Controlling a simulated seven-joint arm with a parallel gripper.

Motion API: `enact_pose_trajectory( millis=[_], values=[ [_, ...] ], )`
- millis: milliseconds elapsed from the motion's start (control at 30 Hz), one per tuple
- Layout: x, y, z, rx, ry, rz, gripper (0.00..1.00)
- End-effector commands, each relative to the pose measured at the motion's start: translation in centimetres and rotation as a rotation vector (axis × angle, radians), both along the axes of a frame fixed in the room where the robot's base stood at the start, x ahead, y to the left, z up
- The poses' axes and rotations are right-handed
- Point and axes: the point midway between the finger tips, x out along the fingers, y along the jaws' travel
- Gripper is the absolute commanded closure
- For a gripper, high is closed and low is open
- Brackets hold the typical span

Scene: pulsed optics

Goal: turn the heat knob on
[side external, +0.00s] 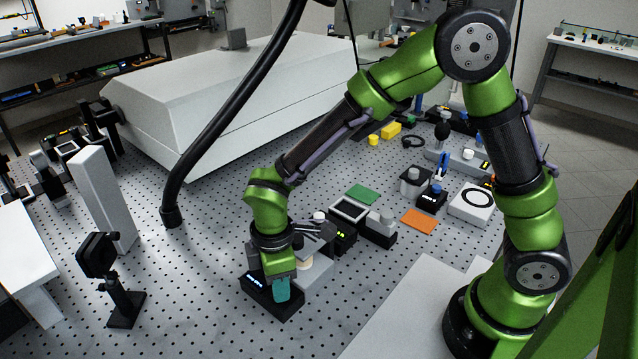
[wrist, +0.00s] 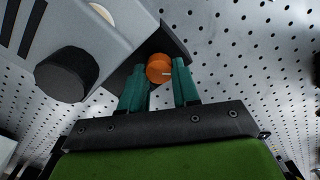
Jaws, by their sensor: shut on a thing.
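The orange knob (wrist: 160,68) with a small pale mark shows in the wrist view between the tips of my gripper's two teal fingers. My gripper (wrist: 162,82) is shut on this knob. In the side external view my gripper (side external: 282,288) points down at the front of a black box (side external: 268,298) with a small lit display. The knob is hidden there behind the gripper. I cannot read a label naming it as the heat knob.
A grey device (wrist: 95,35) with a black knob (wrist: 65,75) stands close to the left of my fingers in the wrist view. Small boxes, a green pad (side external: 362,194) and an orange pad (side external: 418,219) lie farther right.

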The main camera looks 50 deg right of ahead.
Motion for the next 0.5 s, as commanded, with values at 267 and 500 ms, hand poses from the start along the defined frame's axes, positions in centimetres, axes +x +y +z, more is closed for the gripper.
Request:
enact_pose_trajectory(
  millis=[267, 500],
  values=[
    [0.02, -0.07, 0.14, -0.001, 0.001, -0.166, 1.0],
    [0.02, -0.07, 0.14, 0.0, 0.001, -0.234, 1.0]
  ],
)
